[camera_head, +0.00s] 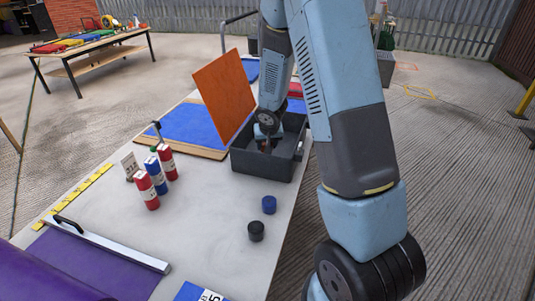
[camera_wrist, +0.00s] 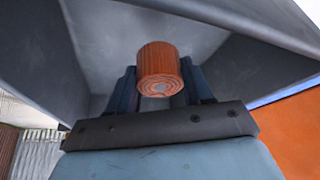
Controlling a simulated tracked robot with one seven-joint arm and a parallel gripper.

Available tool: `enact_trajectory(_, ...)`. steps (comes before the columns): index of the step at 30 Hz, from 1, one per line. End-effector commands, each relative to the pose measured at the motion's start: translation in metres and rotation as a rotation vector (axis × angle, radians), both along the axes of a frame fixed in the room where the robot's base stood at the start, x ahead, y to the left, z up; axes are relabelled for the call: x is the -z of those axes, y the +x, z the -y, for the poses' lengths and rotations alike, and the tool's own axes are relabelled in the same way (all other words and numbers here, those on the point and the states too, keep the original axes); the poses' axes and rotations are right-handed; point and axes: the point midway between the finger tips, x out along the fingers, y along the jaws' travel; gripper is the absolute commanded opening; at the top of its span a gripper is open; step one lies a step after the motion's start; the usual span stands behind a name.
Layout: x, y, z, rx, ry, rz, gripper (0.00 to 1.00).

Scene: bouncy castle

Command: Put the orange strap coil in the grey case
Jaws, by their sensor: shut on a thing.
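The grey case (camera_head: 259,164) is an open box on the light table, at the middle of the head view. My gripper (camera_head: 267,143) reaches down into it from above. In the wrist view the orange strap coil (camera_wrist: 159,68) shows its wound end between the fingers of my gripper (camera_wrist: 159,88), which is shut on it. The case's grey inner walls (camera_wrist: 85,38) surround the coil in that view. In the head view the coil is mostly hidden by my arm and the case wall. I cannot tell whether it touches the case floor.
An upright orange panel (camera_head: 224,92) stands just behind the case's left side. Red and blue cylinders (camera_head: 156,176) stand left of the case. A blue cap (camera_head: 269,205) and a black cap (camera_head: 256,231) sit in front. A metal straightedge (camera_head: 108,246) lies at the lower left.

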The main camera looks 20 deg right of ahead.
Motion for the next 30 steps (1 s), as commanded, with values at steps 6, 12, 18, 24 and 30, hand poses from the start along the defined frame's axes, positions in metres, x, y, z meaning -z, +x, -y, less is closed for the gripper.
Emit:
enact_trajectory(6,0.007,0.000,-0.001,0.000,0.001,-0.001,0.13)
enact_trajectory(12,0.022,0.000,-0.001,-0.002,-0.002,-0.001,0.13)
enact_trajectory(18,0.041,0.000,-0.001,0.000,-0.001,-0.002,0.13)
enact_trajectory(24,0.045,0.000,0.000,0.000,0.000,0.001,0.13)
enact_trajectory(30,0.045,0.000,-0.001,-0.001,-0.001,0.001,0.13)
